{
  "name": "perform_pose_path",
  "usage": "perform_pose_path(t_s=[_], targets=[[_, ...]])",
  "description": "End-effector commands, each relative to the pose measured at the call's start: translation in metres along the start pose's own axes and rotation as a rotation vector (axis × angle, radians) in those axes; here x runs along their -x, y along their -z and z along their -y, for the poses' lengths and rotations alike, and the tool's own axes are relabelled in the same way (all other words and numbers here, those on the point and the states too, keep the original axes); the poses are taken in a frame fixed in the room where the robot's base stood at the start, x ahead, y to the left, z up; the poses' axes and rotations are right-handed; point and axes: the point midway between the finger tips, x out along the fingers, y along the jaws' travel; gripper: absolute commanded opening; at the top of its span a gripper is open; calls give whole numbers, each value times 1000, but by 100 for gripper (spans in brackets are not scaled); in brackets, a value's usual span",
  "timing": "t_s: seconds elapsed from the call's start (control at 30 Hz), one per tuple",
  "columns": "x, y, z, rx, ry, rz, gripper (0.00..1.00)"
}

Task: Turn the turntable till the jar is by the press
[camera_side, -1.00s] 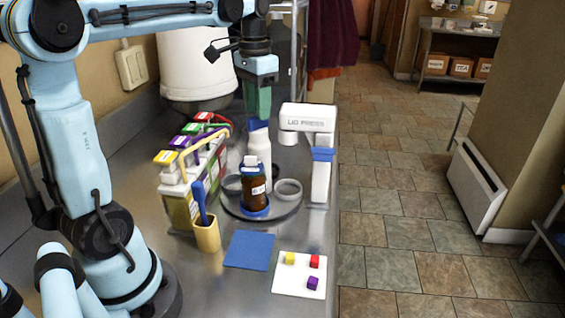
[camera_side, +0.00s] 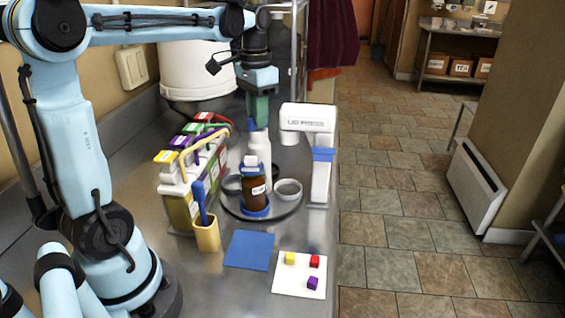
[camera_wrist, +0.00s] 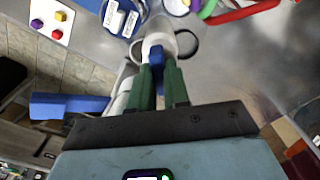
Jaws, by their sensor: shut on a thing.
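The round turntable (camera_side: 285,214) stands on the steel counter. A brown jar (camera_side: 256,196) with a white label and white top stands upright on its front part, in a blue seat. The white lid press (camera_side: 322,180) with a blue band stands at the turntable's right edge, apart from the jar. My gripper (camera_side: 260,120) is above the turntable's back part. In the wrist view its green fingers (camera_wrist: 160,80) are shut on a blue piece (camera_wrist: 156,55) on top of a white post (camera_wrist: 158,42). The fingers hide part of the blue piece.
Two ring holders, one of them at the right (camera_side: 289,188), sit on the turntable. A carton rack (camera_side: 190,175) and a tan cup (camera_side: 207,235) stand close on the left. A blue mat (camera_side: 249,251) and a white card (camera_side: 290,287) with coloured cubes lie in front.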

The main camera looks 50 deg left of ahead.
Motion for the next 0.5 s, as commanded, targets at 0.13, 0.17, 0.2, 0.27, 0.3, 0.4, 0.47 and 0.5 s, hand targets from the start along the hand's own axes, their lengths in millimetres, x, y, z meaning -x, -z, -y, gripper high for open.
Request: perform_pose_path(t_s=[0.13, 0.17, 0.2, 0.27, 0.3, 0.4, 0.47, 0.5], targets=[[0, 0, 0, 0, 1, 0, 0], [0, 0, 0, 0, 1, 0, 0], [0, 0, 0, 1, 1, 0, 0], [0, 0, 0, 3, 1, 0, 0], [0, 0, 0, 6, 1, 0, 0], [0, 0, 0, 18, 1, 0, 0], [0, 0, 0, 29, 1, 0, 0], [0, 0, 0, 39, 1, 0, 0]])
